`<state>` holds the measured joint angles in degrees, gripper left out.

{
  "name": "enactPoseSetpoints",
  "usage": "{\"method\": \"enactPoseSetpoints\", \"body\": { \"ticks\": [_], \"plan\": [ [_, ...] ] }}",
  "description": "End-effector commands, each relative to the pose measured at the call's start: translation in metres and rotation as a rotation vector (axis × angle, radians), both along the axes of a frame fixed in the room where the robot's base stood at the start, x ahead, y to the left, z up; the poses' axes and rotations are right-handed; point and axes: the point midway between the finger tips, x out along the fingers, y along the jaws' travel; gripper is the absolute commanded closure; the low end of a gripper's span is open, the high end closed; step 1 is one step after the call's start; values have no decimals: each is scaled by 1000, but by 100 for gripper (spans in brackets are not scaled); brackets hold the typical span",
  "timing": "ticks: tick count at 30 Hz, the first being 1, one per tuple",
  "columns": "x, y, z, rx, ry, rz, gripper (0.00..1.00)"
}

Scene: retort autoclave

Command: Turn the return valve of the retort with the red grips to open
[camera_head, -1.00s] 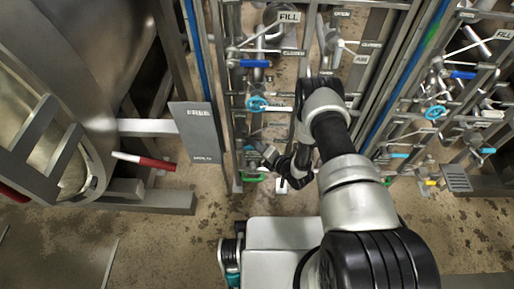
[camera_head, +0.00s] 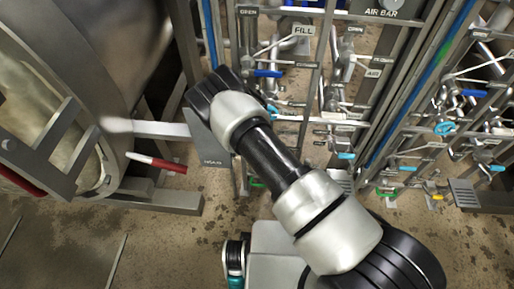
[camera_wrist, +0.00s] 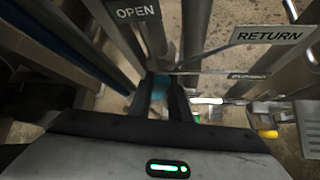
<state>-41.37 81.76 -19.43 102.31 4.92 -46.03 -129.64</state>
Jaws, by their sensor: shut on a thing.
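In the wrist view my gripper (camera_wrist: 172,106) is shut on a cyan valve handle (camera_wrist: 160,86), of which only a small part shows between the fingers. An OPEN plate (camera_wrist: 137,12) is above and left of the fingers. A RETURN plate (camera_wrist: 268,36) is at the upper right, with a smaller, blurred plate (camera_wrist: 249,74) below it. The retort (camera_head: 60,95) with a red grip (camera_head: 168,165) on a white-tipped lever stands at the left.
A yellow-tipped part (camera_wrist: 267,134) is right of my gripper. The floor in front is open.

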Motion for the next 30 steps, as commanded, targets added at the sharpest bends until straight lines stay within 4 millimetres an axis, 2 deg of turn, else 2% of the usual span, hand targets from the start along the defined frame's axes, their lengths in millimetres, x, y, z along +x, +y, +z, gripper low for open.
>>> {"method": "enactPoseSetpoints", "body": {
  "ticks": [1, 19, 20, 23, 30],
  "plan": [
    [2, 5, 2, -10, -7, 7, 100],
    [3, 6, 3, -45, -5, 2, 100],
    [3, 6, 3, -45, -5, 2, 80],
    [2, 5, 2, -46, -4, 2, 64],
    [1, 4, 1, -47, -1, 1, 64]
  ]
}}
